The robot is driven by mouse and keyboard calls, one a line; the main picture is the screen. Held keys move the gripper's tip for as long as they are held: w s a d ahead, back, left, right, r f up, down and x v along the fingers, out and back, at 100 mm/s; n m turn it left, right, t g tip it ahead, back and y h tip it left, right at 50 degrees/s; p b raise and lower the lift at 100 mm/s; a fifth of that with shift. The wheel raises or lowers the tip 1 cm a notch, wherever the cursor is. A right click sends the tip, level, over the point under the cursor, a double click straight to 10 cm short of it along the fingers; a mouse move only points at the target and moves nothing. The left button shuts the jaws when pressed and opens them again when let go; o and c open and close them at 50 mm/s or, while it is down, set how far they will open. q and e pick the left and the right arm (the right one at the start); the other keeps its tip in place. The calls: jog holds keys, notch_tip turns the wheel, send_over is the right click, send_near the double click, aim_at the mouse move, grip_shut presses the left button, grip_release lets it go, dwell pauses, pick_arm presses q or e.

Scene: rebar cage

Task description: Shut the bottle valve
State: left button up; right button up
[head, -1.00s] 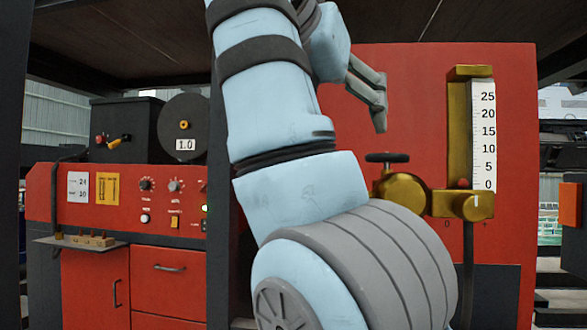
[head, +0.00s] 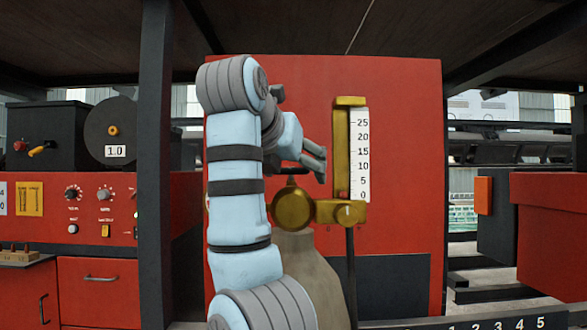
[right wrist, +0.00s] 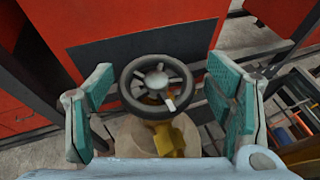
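The bottle valve's black handwheel (right wrist: 155,84) has spokes and a pale mark on its rim. In the right wrist view it lies between the two teal-padded fingers of my right gripper (right wrist: 162,93). The fingers stand wide open, with gaps on both sides. The brass valve body (right wrist: 168,140) and tan bottle (right wrist: 132,138) show below the wheel. In the head view the bottle (head: 312,268) stands under the brass regulator (head: 293,208), and my right gripper (head: 319,162) is just above it. My arm hides part of the handwheel (head: 289,170) there. My left gripper is not in view.
A brass flow gauge with a white scale (head: 359,155) stands right of the gripper, close to the fingers. Behind is a red panel (head: 405,120). A dark post (head: 154,160) and a red control console (head: 90,220) are on the left.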

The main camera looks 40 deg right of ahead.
jog(key=shift+w, duration=0.15)
jog(key=c, duration=0.9)
dwell(0.5)
jog(key=o, duration=0.8)
jog(key=shift+c, duration=0.2)
jog(key=o, duration=0.4)
jog(key=shift+f, duration=0.1)
jog(key=shift+c, duration=0.2)
jog(key=shift+d, duration=0.15)
jog(key=v, duration=0.7)
jog(key=shift+a, duration=0.3)
